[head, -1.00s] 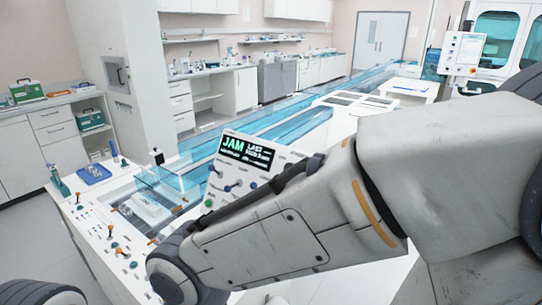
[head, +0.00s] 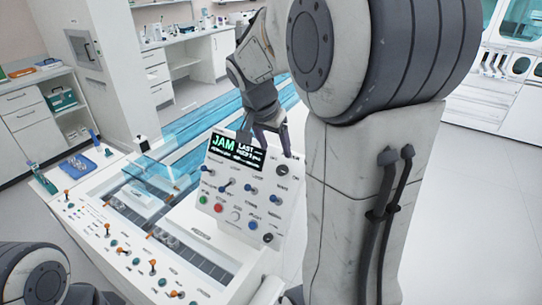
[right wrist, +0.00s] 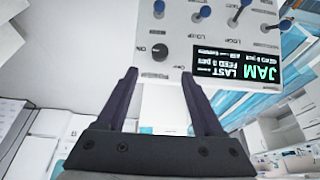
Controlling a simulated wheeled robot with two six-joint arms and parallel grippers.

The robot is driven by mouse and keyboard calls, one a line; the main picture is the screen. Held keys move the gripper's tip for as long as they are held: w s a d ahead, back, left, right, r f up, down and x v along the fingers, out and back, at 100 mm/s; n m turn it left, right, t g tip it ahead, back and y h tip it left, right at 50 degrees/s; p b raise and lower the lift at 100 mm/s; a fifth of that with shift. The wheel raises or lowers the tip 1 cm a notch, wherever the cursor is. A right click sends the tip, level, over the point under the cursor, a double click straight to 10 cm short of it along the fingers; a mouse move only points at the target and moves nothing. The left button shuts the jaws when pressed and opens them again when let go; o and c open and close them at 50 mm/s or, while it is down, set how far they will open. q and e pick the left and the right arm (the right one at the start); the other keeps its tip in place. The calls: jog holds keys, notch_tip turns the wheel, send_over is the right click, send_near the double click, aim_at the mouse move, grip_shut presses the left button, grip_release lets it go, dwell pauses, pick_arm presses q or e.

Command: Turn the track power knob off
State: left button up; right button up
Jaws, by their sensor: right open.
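A white control panel (head: 228,222) with a green and white JAM display (head: 237,151) stands in the middle of the head view. A black round knob (head: 282,170) sits at its upper right. In the right wrist view the panel is upside down, and the black knob (right wrist: 160,52) lies just beyond and between my fingertips. My right gripper (head: 267,142) is at the panel's top edge, its fingers pointing down. In the right wrist view my right gripper (right wrist: 158,75) is open and empty, apart from the knob. My left gripper is not in view.
Several blue-capped toggles (head: 250,190) and another black knob (head: 268,238) share the panel. A blue transparent track (head: 180,150) runs behind it. A white console (head: 110,235) with orange levers lies at left. Open floor (head: 480,200) shows at right.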

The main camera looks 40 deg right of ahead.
aim_at(281, 168)
jog(key=p+x, duration=0.1)
jog(key=x, duration=0.9)
jog(key=shift+a+f+p, duration=0.1)
jog(key=shift+p, duration=0.2)
grip_shut()
